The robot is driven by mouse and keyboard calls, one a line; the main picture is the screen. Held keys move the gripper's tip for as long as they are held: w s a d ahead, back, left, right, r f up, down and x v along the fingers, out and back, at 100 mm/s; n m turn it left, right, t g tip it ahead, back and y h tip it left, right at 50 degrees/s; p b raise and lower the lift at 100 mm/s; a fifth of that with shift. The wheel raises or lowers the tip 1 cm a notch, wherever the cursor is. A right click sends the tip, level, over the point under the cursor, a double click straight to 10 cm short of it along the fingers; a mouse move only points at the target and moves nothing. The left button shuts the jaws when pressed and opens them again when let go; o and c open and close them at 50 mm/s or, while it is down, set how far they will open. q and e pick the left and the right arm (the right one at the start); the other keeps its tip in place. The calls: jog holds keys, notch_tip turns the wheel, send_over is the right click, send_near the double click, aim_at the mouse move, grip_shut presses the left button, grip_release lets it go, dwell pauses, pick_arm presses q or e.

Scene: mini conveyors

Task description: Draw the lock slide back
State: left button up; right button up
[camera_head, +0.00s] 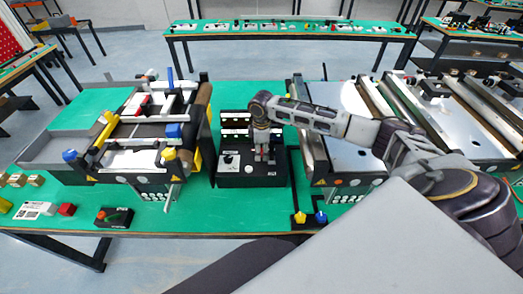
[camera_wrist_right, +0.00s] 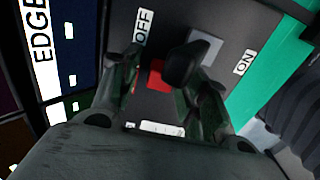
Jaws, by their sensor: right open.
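A black control box (camera_head: 250,178) stands on the green table in the middle of the head view. In the right wrist view its dark panel (camera_wrist_right: 222,28) carries OFF and ON labels. A black knob (camera_wrist_right: 186,64) stands up from the panel, with a red piece (camera_wrist_right: 158,76) beside it and a grey square plate (camera_wrist_right: 206,44) behind it. I cannot tell for sure which part is the lock slide. My right gripper (camera_head: 264,152) points down over the box. In the wrist view its open fingers (camera_wrist_right: 163,88) are on either side of the knob and red piece; contact is unclear. My left gripper is not in view.
A mini conveyor (camera_head: 130,130) with blue and yellow parts stands left of the box, and another conveyor (camera_head: 350,120) stands to the right. A small black box with an orange button (camera_head: 114,217) and coloured blocks lie at the front left.

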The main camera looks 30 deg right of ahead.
aim_at(252, 156)
grip_shut()
jog(key=shift+w+a+r+p, duration=0.1)
jog(key=shift+w+a+p, duration=0.4)
jog(key=shift+a, duration=0.3)
jog(key=shift+w+a+p, duration=0.4)
jog(key=shift+w+a, duration=0.1)
jog(key=shift+a, duration=0.3)
grip_release()
jog(key=shift+w+a, duration=0.1)
jog(key=shift+a, duration=0.05)
